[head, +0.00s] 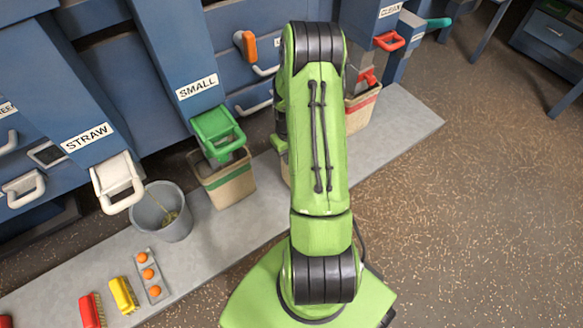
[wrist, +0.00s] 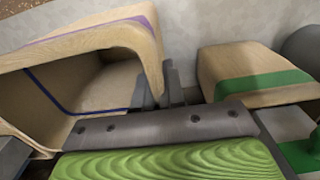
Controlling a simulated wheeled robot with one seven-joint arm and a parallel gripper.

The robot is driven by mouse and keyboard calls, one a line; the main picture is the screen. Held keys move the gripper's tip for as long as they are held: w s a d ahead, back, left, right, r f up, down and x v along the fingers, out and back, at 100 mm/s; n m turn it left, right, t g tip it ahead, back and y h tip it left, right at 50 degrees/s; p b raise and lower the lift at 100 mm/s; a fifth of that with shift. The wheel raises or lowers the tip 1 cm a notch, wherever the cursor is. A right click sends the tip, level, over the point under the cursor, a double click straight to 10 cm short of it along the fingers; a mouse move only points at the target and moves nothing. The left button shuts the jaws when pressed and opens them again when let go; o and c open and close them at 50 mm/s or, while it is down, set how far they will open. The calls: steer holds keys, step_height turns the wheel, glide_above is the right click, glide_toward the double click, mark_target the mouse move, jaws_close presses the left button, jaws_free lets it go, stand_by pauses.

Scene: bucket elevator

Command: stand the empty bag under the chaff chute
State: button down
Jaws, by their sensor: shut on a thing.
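In the wrist view my gripper (wrist: 160,92) is shut on the right edge of an open tan bag (wrist: 100,38). The bag has a purple band outside and a blue line inside; its visible inside looks empty. It is tilted in this view. In the head view my green arm hides the gripper and nearly all of the held bag; a sliver of tan shows beside the arm. No label reading chaff is visible. Whether the held bag touches the ledge cannot be told.
A green-striped bag (head: 228,185) stands under the SMALL chute (head: 217,130), also in the wrist view (wrist: 255,75). A red-striped bag (head: 361,112) stands under the CLEAN chute. A grey bucket (head: 165,222) is below STRAW. Brushes (head: 123,294) lie on the grey ledge (head: 213,238).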

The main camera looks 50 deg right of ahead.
step_height(320, 180, down, 5)
steer(key=shift+w+r+b, duration=0.1)
steer(key=shift+r+b, duration=0.05)
steer(key=shift+b, duration=0.55)
steer(key=c, duration=1.2)
jaws_free()
